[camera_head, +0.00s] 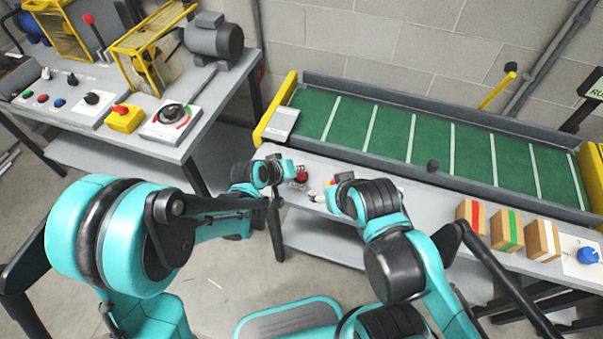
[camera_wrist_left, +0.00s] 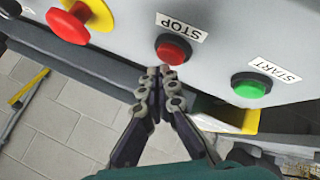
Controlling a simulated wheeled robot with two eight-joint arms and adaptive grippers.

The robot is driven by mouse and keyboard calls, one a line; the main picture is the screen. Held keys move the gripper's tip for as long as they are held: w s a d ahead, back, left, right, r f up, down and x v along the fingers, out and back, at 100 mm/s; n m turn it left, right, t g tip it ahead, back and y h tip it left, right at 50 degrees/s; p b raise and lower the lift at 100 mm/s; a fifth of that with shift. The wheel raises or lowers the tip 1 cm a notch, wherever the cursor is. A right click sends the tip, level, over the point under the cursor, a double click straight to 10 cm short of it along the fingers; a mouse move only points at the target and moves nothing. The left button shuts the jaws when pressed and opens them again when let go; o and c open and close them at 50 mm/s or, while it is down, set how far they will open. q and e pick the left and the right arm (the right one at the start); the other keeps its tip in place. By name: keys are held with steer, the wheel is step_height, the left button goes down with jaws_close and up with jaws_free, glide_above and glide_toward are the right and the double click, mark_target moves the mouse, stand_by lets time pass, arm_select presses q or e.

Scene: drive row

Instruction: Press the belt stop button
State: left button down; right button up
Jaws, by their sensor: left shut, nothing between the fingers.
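In the left wrist view a red STOP button (camera_wrist_left: 173,49) sits on a grey panel under a STOP label (camera_wrist_left: 180,26). A green START button (camera_wrist_left: 251,86) is to its right, beside a START label. My left gripper (camera_wrist_left: 160,74) is shut and empty, with its fingertips together close to the red button's lower edge. I cannot tell if they touch it. In the head view the left gripper (camera_head: 294,169) is small beside the red button (camera_head: 302,177). My right arm's wrist (camera_head: 370,199) is just to the right; its fingers are not clear.
A red mushroom button (camera_wrist_left: 68,23) on a yellow base is left of STOP in the wrist view. The green conveyor belt (camera_head: 400,135) lies behind the panel. Striped boxes (camera_head: 507,230) stand at the right. A bench with controls (camera_head: 172,118) is at the left.

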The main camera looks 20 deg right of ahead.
stand_by(0.4)
arm_select(q)
steer(key=shift+f+b, duration=0.45)
steer(key=shift+b, duration=0.05)
stand_by(0.3)
steer(key=shift+r, duration=0.5)
steer(key=shift+p, duration=0.3)
step_height(320, 180, up, 6)
steer(key=p, duration=0.4)
steer(key=shift+p, duration=0.3)
